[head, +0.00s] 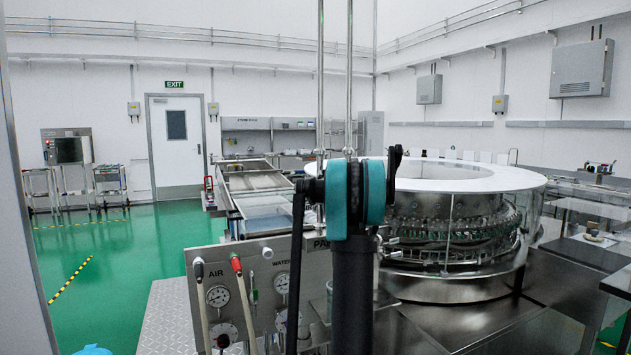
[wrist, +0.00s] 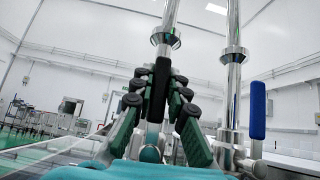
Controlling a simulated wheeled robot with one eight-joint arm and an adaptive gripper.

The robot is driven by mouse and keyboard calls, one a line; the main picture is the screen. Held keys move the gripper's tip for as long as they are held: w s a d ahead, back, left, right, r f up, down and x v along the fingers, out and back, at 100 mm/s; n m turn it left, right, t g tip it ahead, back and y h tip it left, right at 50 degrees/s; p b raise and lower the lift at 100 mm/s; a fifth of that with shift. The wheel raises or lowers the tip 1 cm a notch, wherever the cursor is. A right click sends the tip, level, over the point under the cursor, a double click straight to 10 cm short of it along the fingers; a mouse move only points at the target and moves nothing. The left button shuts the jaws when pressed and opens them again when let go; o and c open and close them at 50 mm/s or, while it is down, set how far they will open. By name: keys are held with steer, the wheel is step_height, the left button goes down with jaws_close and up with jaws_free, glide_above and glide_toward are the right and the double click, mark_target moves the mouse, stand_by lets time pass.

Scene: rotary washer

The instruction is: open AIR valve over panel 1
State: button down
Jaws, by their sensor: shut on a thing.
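In the wrist view, the green, black-knuckled fingers of my gripper (wrist: 158,92) are shut on a black valve handle (wrist: 161,78). The handle stands upright in front of the left steel pipe (wrist: 170,22); I take it as the AIR valve handle, though no label shows in this view. The valve body is mostly hidden behind the fingers. In the head view, my own arm hides the gripper and the handle. The front panel (head: 222,272) there carries AIR and WATER lettering, with gauges and hoses.
The round washer (head: 455,215) with a white top ring stands right of my arm. Green floor (head: 130,255) is open at the left.

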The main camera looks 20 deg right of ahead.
steer(key=shift+d+m+h, duration=0.15)
steer(key=shift+m+h, duration=0.25)
steer(key=shift+m, duration=0.1)
steer(key=c, duration=1.5)
jaws_free()
steer(key=v, duration=1.2)
